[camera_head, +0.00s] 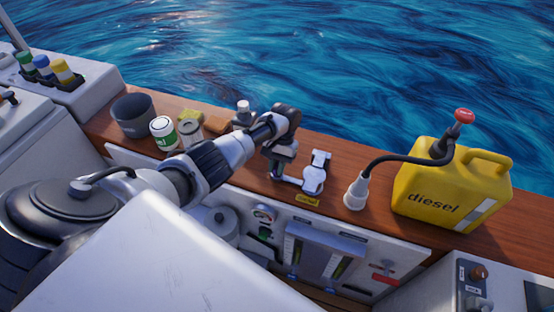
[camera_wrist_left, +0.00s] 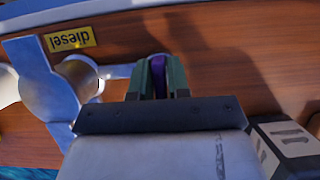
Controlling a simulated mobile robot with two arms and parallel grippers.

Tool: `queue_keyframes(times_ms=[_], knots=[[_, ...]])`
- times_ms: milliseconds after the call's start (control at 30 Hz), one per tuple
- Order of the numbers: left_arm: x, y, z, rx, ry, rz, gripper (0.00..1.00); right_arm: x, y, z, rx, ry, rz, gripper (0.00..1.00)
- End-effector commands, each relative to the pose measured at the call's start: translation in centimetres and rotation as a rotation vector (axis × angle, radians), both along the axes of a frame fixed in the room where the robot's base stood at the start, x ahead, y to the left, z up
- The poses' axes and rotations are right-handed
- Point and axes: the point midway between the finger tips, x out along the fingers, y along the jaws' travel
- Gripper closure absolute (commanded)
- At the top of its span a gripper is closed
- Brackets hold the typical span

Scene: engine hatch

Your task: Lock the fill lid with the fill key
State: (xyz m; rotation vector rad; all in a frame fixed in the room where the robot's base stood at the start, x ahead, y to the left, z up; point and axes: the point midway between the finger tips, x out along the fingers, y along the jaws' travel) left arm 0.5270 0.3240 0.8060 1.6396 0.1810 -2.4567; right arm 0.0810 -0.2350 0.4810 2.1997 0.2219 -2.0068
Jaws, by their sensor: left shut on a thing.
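The silver fill fitting (camera_head: 313,180) sits on the wooden ledge, right of my left gripper, beside a yellow diesel label (camera_head: 307,200). Its upper plate stands up at the back; I cannot tell whether this is the fill lid. My left gripper (camera_head: 275,172) points down at the ledge, its fingers close together. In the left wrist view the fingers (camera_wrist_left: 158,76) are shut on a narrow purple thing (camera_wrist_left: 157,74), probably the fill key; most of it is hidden. The round silver part (camera_wrist_left: 78,78) lies left of them, with a thin bar reaching toward the fingers. My right gripper is not in view.
A yellow diesel can (camera_head: 440,190) with a black hose and white nozzle (camera_head: 356,190) stands to the right. A grey pot (camera_head: 134,110), a green-white can (camera_head: 163,131) and other small items stand left. Below is a gauge panel (camera_head: 325,250); water lies beyond the ledge.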

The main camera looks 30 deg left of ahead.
Motion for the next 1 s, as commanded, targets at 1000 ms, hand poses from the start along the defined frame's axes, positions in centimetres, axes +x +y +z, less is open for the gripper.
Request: queue_keyframes(times_ms=[1000], knots=[[2.9, 0.6, 6.7, 0.0, -0.006, 0.0, 0.62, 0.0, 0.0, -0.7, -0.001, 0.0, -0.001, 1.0]])
